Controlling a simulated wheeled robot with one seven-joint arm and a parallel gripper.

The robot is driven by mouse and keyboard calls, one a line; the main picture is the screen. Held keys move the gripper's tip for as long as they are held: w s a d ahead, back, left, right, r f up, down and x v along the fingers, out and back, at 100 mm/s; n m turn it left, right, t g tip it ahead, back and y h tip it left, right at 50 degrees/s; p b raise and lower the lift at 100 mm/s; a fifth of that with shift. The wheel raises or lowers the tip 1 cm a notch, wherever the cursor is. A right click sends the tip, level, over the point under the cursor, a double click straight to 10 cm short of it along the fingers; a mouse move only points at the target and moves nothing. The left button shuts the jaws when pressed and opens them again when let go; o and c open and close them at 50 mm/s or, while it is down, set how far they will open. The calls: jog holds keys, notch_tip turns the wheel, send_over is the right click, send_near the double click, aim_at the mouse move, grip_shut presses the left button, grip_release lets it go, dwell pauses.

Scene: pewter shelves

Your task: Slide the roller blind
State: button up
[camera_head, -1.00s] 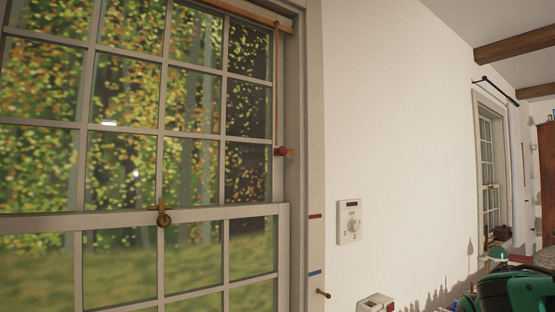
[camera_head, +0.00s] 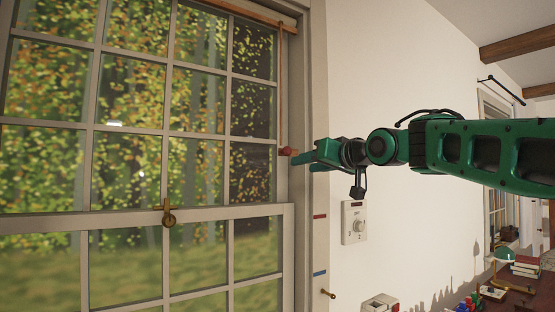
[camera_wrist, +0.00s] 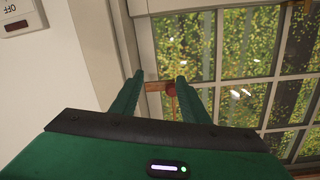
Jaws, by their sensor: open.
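The roller blind's wooden rod (camera_head: 245,14) runs along the top of the window. A thin orange-brown cord or strip (camera_head: 281,90) hangs from its right end down to a small red knob (camera_head: 286,151) beside the window frame. My green gripper (camera_head: 305,158) reaches in from the right, its tips close to the knob. In the wrist view my gripper (camera_wrist: 160,80) is open, and the red knob (camera_wrist: 171,88) with a short wooden piece (camera_wrist: 154,86) shows between the fingers. I cannot tell whether the fingers touch it.
A red mark (camera_head: 320,216) and a blue mark (camera_head: 320,273) sit on the window's right trim. A white dial panel (camera_head: 354,222) is on the wall below my arm. A brass latch (camera_head: 169,217) is on the sash. A cluttered surface with a green lamp (camera_head: 503,254) lies at lower right.

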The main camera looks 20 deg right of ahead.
aim_at(288, 152)
jog(key=shift+n+t+y, duration=0.3)
jog(key=shift+t+y, duration=0.1)
jog(key=shift+y, duration=0.2)
jog(key=r, duration=0.1)
jog(key=a+r, duration=0.2)
jog(key=shift+w+r, duration=0.25)
jog(key=shift+w+a+r, duration=0.1)
jog(key=shift+w+a, duration=0.05)
jog(key=shift+w, duration=0.15)
jog(key=x, duration=0.9)
jog(key=shift+w, duration=0.4)
